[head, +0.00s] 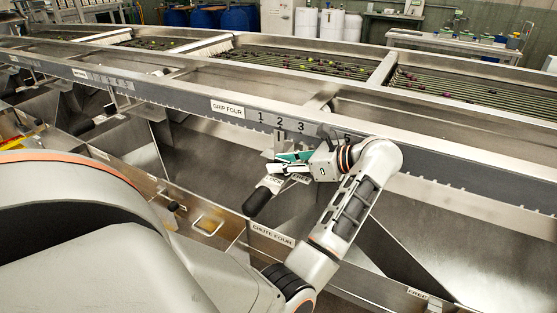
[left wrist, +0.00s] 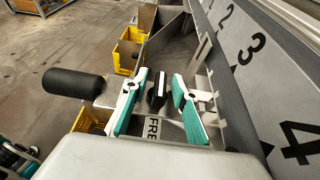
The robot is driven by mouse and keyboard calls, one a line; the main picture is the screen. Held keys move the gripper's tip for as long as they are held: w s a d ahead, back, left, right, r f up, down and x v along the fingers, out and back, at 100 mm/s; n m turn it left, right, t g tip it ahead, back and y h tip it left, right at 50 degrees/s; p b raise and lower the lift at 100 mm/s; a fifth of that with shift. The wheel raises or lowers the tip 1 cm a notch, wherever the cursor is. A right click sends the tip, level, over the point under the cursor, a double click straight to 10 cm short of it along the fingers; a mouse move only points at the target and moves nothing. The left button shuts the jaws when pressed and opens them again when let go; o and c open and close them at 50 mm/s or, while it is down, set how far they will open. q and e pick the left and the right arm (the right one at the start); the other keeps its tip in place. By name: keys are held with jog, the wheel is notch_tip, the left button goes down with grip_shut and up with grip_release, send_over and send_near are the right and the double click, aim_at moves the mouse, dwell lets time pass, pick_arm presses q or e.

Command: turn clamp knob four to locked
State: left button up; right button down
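My left gripper (head: 277,162) is at the sizer's front rail, below the printed numbers. In the left wrist view its two teal-padded fingers (left wrist: 160,76) are apart. A narrow black piece with a pale edge (left wrist: 158,90), likely the clamp knob, shows between them. I cannot tell whether either finger touches it. A FREE label (left wrist: 153,127) lies just below it. In the head view a LOCK label (head: 273,181) and a FREE label (head: 300,179) show under the gripper, which hides the knob there. My right gripper is not in view.
A black cylindrical handle (head: 258,202) sticks out close to the gripper; it also shows in the left wrist view (left wrist: 72,83). The GRIP FOUR plate (head: 228,107) is on the rail above. The CHUTE FOUR label (head: 272,234) is below. Yellow crates (left wrist: 127,55) stand beyond the fingers.

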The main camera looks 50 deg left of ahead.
pick_arm(q)
grip_shut()
